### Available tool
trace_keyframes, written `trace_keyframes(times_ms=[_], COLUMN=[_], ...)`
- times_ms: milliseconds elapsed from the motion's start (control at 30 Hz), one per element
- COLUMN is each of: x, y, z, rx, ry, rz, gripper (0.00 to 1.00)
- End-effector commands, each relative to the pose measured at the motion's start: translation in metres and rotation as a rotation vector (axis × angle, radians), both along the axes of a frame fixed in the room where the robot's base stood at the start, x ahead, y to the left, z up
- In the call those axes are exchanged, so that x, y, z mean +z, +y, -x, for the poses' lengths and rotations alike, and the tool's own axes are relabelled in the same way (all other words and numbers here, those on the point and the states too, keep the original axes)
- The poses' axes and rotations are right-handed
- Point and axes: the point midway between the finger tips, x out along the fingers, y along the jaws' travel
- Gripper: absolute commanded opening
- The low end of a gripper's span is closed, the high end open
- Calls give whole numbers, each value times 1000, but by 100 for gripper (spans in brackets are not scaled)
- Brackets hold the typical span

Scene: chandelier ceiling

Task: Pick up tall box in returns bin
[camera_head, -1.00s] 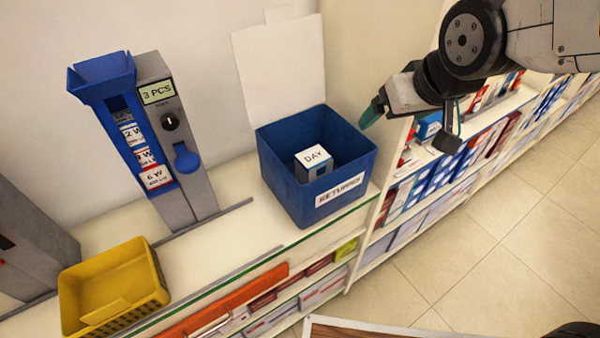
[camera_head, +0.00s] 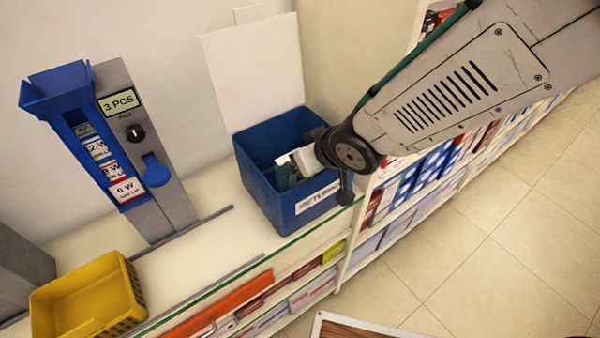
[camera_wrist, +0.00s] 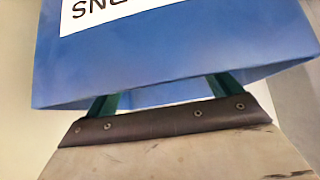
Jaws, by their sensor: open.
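The blue returns bin (camera_head: 262,190) stands on the counter, its white label on the front wall. The tall box (camera_head: 281,160) stands inside it, mostly covered by my gripper, with only a pale sliver showing. My gripper (camera_head: 292,168) reaches down into the bin over its right side and is open. In the wrist view the bin's labelled outer wall (camera_wrist: 180,50) fills the upper part. The green fingers of my gripper (camera_wrist: 165,97) pass behind the bin's rim, so their tips and the box are hidden. I cannot tell whether the fingers touch the box.
A blue and grey dispenser (camera_head: 120,150) stands left of the bin, with a yellow basket (camera_head: 88,298) at the front left. A white panel (camera_head: 253,75) rises behind the bin. Stocked shelves (camera_head: 420,185) run along the right. The tiled floor is open at lower right.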

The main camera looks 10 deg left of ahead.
Motion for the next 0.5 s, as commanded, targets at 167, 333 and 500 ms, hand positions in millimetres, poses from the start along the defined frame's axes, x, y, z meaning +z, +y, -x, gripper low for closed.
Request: trace_keyframes(times_ms=[167,333,500], x=[-9,-26,-41], y=[6,19,30], z=[-6,-13,-22], rx=[-2,-3,-3], ry=[-1,1,0], rz=[1,2,1], gripper=[90,90,90])
